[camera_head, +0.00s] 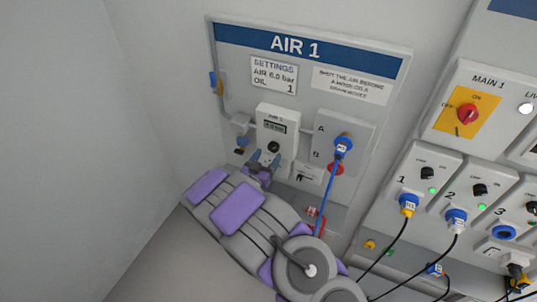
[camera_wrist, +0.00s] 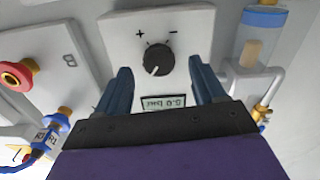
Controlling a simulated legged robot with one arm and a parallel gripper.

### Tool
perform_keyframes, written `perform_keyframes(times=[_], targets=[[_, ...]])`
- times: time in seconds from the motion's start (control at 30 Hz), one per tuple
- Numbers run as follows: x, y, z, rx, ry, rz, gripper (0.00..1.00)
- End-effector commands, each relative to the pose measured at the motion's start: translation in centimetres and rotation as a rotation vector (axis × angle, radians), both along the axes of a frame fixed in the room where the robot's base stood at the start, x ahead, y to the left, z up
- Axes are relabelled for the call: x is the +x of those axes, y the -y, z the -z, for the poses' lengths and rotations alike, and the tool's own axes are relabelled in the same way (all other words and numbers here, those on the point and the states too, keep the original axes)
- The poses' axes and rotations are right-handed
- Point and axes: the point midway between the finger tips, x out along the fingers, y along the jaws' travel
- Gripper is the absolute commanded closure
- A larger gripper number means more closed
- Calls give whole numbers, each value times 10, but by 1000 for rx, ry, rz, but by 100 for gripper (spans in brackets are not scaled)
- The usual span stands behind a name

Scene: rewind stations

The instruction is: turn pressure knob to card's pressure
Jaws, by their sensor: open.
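The settings card (camera_head: 274,75) on the AIR 1 panel reads AIR 6.0 bar, OIL 1. Below it is a white regulator box (camera_head: 291,112) with a small display (camera_head: 275,127) and a black pressure knob (camera_head: 273,147). In the wrist view the knob (camera_wrist: 158,59) has a pointer mark, with plus and minus signs on the plate. The display (camera_wrist: 163,102) is upside down there, and I cannot read its digits surely. My gripper (camera_head: 265,163) is open, its blue fingers on either side of the knob in the wrist view (camera_wrist: 161,70), with gaps visible.
In the head view a blue plug (camera_head: 342,146) with a blue hose sits on the A/B plate at right. A clear bowl (camera_wrist: 263,38) stands close beside the regulator in the wrist view. The MAIN 1 panel (camera_head: 473,106) and several sockets are further right. A bare wall is at left.

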Motion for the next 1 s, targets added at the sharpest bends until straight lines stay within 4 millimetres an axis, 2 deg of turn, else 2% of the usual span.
perform_keyframes(times=[0.23, 0.6, 1.0], targets=[[22, 6, 0, 0, 3, 2, 31], [26, 6, 0, -3, 2, 0, 31], [26, 7, 0, -2, 2, 1, 68]])
